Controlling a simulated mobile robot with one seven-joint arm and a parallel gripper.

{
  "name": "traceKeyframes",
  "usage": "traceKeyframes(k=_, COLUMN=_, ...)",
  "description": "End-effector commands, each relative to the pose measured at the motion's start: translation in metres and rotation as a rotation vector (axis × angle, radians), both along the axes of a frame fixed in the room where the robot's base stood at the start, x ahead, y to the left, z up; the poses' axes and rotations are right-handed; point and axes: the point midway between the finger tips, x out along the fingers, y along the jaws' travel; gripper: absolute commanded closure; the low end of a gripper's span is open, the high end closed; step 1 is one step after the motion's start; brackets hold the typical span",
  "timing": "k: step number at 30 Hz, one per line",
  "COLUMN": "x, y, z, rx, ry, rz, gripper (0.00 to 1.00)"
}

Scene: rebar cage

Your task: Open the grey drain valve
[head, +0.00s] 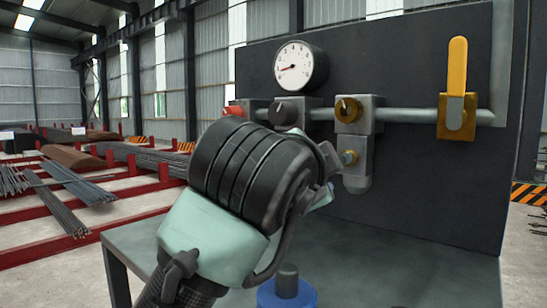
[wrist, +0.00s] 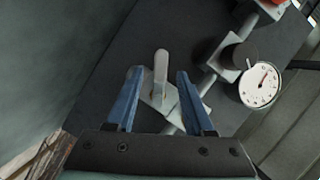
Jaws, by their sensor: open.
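The grey drain valve's lever (wrist: 160,72) shows in the wrist view as a pale grey, round-ended bar on a grey body, against the dark panel. My gripper (wrist: 159,76) is open, with one blue finger on each side of the lever and a gap visible on both sides. I cannot tell how deep the fingers reach along it. In the head view my arm hides the grey lever and most of my gripper.
The dark panel (head: 430,190) carries a gauge (head: 301,65), a red knob (head: 233,110), a black knob (head: 287,109), a brass knob (head: 347,109) and a yellow lever (head: 457,68) on a pipe. A blue round object (head: 270,296) stands on the grey bench (head: 400,270) in front.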

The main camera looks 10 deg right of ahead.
Motion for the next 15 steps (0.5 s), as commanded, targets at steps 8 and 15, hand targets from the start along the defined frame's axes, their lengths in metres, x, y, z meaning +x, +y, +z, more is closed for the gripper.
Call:
traceKeyframes(k=8, x=0.045, y=-0.029, z=-0.006, rx=0.0, ry=0.004, rz=0.0, gripper=0.47)
traceKeyframes(k=15, x=0.061, y=-0.039, z=-0.013, rx=0.0, ry=0.001, rz=0.0, gripper=0.47)
